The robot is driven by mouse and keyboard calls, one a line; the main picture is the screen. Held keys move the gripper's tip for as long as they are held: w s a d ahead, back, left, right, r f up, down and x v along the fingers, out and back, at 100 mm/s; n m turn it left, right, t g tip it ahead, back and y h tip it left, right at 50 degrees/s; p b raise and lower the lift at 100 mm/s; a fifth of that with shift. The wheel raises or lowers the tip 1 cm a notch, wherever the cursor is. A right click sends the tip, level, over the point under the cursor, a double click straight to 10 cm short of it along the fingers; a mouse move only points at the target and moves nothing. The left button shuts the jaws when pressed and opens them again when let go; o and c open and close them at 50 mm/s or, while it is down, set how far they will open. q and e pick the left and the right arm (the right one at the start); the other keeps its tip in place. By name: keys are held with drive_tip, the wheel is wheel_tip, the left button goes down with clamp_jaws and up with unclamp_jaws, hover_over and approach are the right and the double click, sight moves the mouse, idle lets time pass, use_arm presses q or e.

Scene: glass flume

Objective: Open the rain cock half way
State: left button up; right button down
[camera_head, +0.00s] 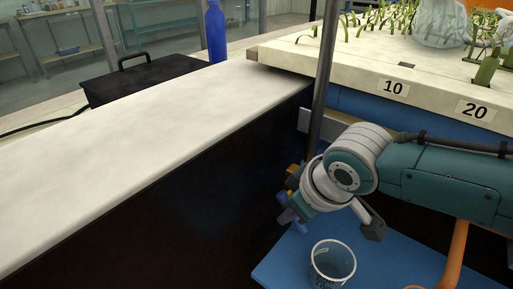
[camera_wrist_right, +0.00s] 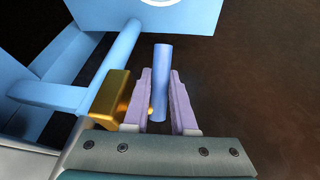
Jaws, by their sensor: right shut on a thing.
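The rain cock shows in the right wrist view as a brass body (camera_wrist_right: 112,98) beside a light-blue pipe, with a blue lever (camera_wrist_right: 162,75) next to it. My right gripper (camera_wrist_right: 162,98) has its two pale purple fingers on either side of the lever and is shut on it. The lever's tip sticks out past the fingers. In the head view the brass cock (camera_head: 294,172) is small and partly hidden behind my right wrist, with my right gripper (camera_head: 288,215) low beside it. My left gripper is in neither view.
A grey upright pole (camera_head: 322,80) stands close to my right wrist. A clear cup (camera_head: 332,265) stands on a blue shelf (camera_head: 385,262) below. An orange hose (camera_head: 455,255) runs at the lower right. The flume bed (camera_head: 430,85) with plants is above; a pale bench top (camera_head: 150,150) lies left.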

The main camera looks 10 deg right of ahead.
idle(0.5)
drive_tip(key=c, duration=1)
unclamp_jaws()
drive_tip(key=p+v, duration=0.5)
drive_tip(key=v, duration=0.5)
drive_tip(key=shift+p, duration=0.3)
